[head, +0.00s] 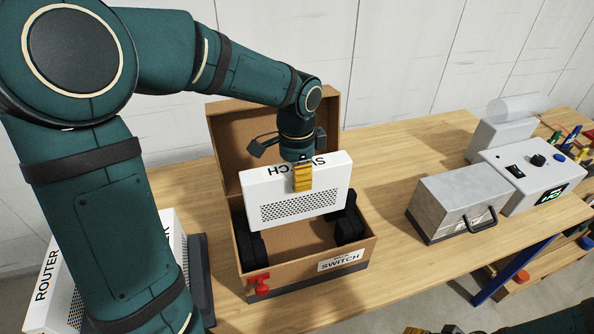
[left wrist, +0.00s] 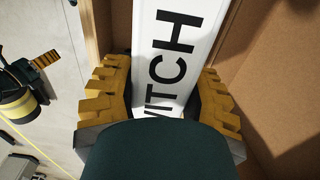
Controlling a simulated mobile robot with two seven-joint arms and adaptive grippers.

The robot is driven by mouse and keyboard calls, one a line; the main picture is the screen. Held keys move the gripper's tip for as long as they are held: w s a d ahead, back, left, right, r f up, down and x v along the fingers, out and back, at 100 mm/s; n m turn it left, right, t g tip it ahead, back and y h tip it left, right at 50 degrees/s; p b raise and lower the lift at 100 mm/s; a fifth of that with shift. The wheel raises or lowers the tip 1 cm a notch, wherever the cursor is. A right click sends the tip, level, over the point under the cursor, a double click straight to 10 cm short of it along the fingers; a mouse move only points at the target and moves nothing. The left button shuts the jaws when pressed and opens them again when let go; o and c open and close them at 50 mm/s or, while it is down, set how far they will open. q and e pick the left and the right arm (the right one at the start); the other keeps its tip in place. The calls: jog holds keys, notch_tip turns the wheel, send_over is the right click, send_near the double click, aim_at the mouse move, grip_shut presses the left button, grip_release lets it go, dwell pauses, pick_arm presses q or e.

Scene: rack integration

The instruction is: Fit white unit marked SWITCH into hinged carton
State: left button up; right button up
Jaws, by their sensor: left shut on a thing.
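The white unit marked SWITCH (head: 300,198) hangs tilted above the hinged carton, its vented face towards me. My left gripper (head: 303,176) is shut on the unit from above, with a yellow finger on its near face. The left wrist view shows the unit (left wrist: 163,55) between the yellow fingers of my left gripper (left wrist: 165,95). The brown carton (head: 310,273) stands on the table with its lid open at the back and a SWITCH label on its front. Black padding (head: 348,222) shows inside at both sides. My right gripper (head: 430,331) is barely visible at the bottom edge; its jaws cannot be made out.
A white unit marked ROUTER (head: 62,283) lies at the left, partly behind my arm. A grey metal box with a handle (head: 462,200) and a white control device (head: 530,172) stand at the right. A red clip (head: 258,282) is at the carton's front left. Bare table lies right of the carton.

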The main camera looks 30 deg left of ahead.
aim_at(297, 207)
pick_arm(q)
jog(key=shift+f+b, duration=0.35)
jog(key=shift+f, duration=0.3)
dwell(1.8)
jog(key=shift+f+b, duration=2.4)
jog(key=shift+f, duration=1.25)
jog(key=shift+f+b, duration=0.8)
jog(key=shift+f, duration=0.35)
jog(key=o, duration=1.4)
jog(key=shift+c, duration=0.2)
